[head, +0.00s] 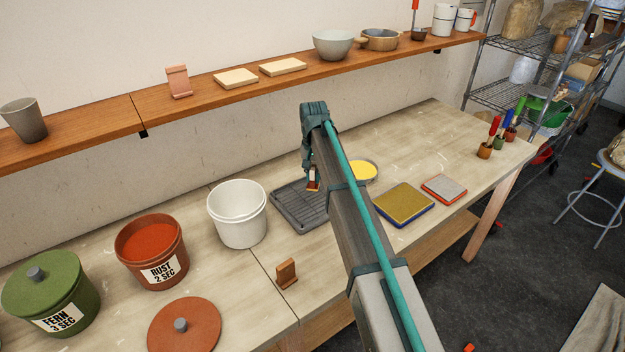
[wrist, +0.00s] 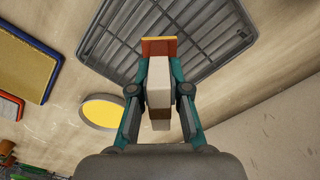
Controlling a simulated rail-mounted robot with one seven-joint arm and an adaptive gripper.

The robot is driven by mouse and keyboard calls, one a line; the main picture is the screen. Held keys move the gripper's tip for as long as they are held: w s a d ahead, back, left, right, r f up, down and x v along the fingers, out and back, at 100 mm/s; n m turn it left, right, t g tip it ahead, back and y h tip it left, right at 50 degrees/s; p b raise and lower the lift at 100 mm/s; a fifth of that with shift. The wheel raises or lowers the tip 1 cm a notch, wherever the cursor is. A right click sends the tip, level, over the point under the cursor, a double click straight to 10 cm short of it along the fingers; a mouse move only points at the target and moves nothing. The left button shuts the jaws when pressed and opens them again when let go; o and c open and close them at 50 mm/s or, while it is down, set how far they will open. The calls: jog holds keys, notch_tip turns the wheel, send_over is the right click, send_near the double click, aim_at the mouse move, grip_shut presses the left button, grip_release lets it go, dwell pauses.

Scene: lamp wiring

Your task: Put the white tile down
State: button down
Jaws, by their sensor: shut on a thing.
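My gripper (head: 312,174) is over the far part of the grey slatted rack (head: 292,222) on the table. In the wrist view my gripper (wrist: 159,92) is shut on the white tile (wrist: 158,78), seen edge-on between the two fingers. The tile's far end is rust-coloured, and a brown patch shows at its near end. In the head view only a small part of the tile (head: 314,184) shows below the fingers. The rack (wrist: 120,35) also shows beyond the tile in the wrist view. I cannot tell whether the tile touches the rack.
A yellow-filled dish (head: 363,171) and a yellow-topped tray (head: 404,203) lie right of the rack. A white bucket (head: 240,222) stands left of it. A rust bucket (head: 151,260) and a small brown stand (head: 287,273) are nearer. A shelf (head: 200,101) runs along the wall behind.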

aim_at(312, 183)
jog(key=shift+w+a+f, duration=0.2)
jog(key=shift+w+f, duration=0.35)
jog(key=shift+f, duration=0.05)
jog(key=shift+f+p, duration=0.65)
jog(key=shift+f, duration=1)
jog(key=shift+f, duration=0.2)
jog(key=c, duration=1.1)
grip_release()
jog(key=shift+c, duration=0.2)
jog(key=shift+r, duration=0.15)
notch_tip(312, 183, up, 12)
jog(key=b, duration=0.3)
